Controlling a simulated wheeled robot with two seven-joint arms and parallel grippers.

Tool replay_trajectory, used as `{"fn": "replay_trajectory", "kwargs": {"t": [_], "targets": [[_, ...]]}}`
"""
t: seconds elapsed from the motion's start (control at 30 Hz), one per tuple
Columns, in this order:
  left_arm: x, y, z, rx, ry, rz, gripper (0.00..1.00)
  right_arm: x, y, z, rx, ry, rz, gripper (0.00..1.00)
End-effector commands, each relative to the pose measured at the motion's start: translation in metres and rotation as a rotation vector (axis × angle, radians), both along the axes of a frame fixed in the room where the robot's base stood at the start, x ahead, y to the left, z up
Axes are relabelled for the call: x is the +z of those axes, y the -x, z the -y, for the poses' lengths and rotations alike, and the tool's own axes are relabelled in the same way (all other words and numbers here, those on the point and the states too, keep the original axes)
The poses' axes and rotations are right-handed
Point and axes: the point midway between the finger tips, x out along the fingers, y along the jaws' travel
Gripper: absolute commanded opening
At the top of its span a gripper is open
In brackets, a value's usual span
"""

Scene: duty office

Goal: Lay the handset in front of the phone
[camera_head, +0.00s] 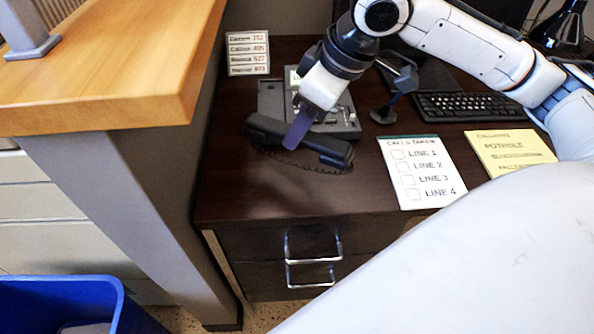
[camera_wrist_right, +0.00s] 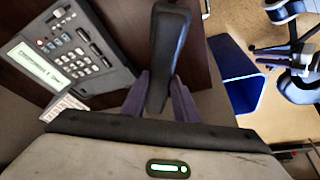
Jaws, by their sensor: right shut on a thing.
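The black handset (camera_head: 326,149) is in front of the phone base (camera_head: 340,118) in the head view, low over the dark desk. Its coiled cord shows just below it. I cannot tell whether the handset touches the desk. My right gripper (camera_head: 297,136) is shut on the middle of the handset. In the right wrist view the handset (camera_wrist_right: 168,50) lies between the two fingers of my right gripper (camera_wrist_right: 160,97). The phone base (camera_wrist_right: 65,55), with its lit screen and keys, is to the left there. My left gripper is not in view.
A call sheet (camera_head: 422,172) and a yellow notepad (camera_head: 510,152) lie right of the handset. A keyboard (camera_head: 470,106) and a name-card stand (camera_head: 248,53) are farther back. A wooden counter (camera_head: 150,75) rises at the left. The desk's front left (camera_head: 250,195) is clear.

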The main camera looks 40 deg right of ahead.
Motion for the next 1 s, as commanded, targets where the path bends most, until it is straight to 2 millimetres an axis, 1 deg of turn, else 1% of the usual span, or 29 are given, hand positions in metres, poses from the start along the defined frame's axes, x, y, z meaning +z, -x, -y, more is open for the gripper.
{"fn": "replay_trajectory", "kwargs": {"t": [0.03,0.1,0.2,0.37,0.47,0.6,0.63,0.7,1.0], "targets": [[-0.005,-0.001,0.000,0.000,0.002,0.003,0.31,-0.013,0.000,0.001,-0.002,0.000,-0.002,0.00],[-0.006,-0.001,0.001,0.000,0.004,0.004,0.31,-0.025,0.001,0.001,-0.001,0.000,-0.003,0.00],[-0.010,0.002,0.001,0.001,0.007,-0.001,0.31,-0.038,0.000,0.001,-0.001,0.000,-0.002,0.00],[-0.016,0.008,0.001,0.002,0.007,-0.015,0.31,-0.049,0.000,0.001,0.000,0.000,-0.001,0.00],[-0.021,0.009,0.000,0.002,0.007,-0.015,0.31,-0.062,0.001,0.001,-0.001,0.001,-0.003,0.00],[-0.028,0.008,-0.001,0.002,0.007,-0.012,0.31,-0.087,0.001,0.001,-0.001,0.002,-0.004,0.00],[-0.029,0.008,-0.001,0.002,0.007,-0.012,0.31,-0.091,0.001,0.001,-0.001,0.000,-0.003,0.00],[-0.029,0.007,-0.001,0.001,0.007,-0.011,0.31,-0.095,0.001,0.001,0.000,0.001,0.000,0.00],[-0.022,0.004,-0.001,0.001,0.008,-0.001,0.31,-0.095,0.000,0.001,0.000,0.000,0.000,0.00]]}}
